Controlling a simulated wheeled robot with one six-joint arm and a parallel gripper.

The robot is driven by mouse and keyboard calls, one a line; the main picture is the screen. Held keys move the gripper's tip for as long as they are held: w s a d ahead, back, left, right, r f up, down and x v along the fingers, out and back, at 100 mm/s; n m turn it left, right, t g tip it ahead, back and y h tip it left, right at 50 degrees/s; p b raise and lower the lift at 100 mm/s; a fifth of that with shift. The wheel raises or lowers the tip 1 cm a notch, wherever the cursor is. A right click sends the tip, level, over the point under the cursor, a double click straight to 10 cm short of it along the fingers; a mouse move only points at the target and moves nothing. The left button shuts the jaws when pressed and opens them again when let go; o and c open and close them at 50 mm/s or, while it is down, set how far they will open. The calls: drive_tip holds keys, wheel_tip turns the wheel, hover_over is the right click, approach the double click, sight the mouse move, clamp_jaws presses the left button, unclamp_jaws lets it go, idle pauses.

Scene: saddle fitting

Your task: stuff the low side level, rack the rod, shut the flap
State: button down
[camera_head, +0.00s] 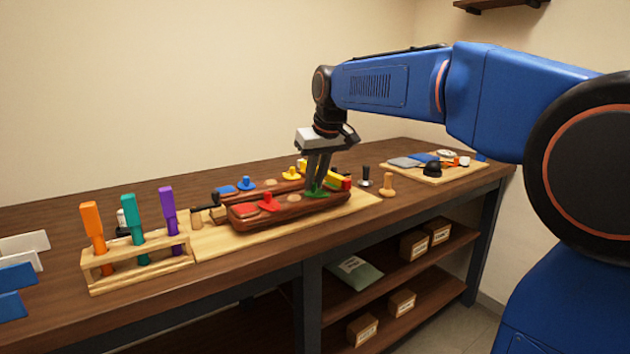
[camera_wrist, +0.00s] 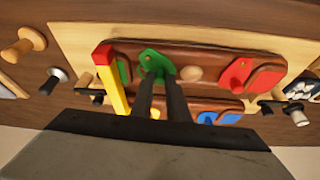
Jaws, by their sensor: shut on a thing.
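The dark red-brown saddle has two long panels on a pale board. The near panel (camera_head: 245,216) carries a red flap (camera_head: 268,203) and a green flap (camera_head: 314,193). The far panel carries a blue flap (camera_head: 246,184) and a yellow flap (camera_head: 291,174). My gripper (camera_head: 315,186) points down at the near panel's right part and is shut on the green flap, which also shows in the wrist view (camera_wrist: 152,60). Its fingers partly cover the flap. Orange (camera_head: 93,222), teal (camera_head: 131,213) and purple (camera_head: 169,206) handled rods stand in the wooden rack (camera_head: 140,275).
A yellow bar with a red end (camera_wrist: 110,78) lies close beside my fingers, across the panels. A wooden peg (camera_head: 388,184) and a black-topped peg (camera_head: 365,175) stand right of the saddle. A board with small parts (camera_head: 432,176) lies farther right.

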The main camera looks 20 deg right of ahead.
drive_tip(key=m, duration=0.1)
drive_tip(key=m+h, duration=0.1)
drive_tip(key=m, duration=0.1)
drive_tip(key=w+m, duration=0.1)
drive_tip(key=shift+d+h, duration=0.25)
drive_tip(key=shift+h, duration=0.15)
drive_tip(key=shift+w+d+m+h, duration=0.1)
drive_tip(key=shift+d+m+h, duration=0.15)
drive_tip(key=shift+m, duration=0.65)
drive_tip(key=shift+w+d+m+h, duration=0.1)
drive_tip(key=shift+m+h, duration=0.25)
drive_tip(key=shift+m, duration=0.55)
drive_tip(key=shift+g, duration=0.3)
drive_tip(key=c, duration=1.7)
unclamp_jaws()
drive_tip(key=v, duration=1.7)
drive_tip(key=shift+s+r, duration=0.1)
drive_tip(key=shift+s, duration=0.1)
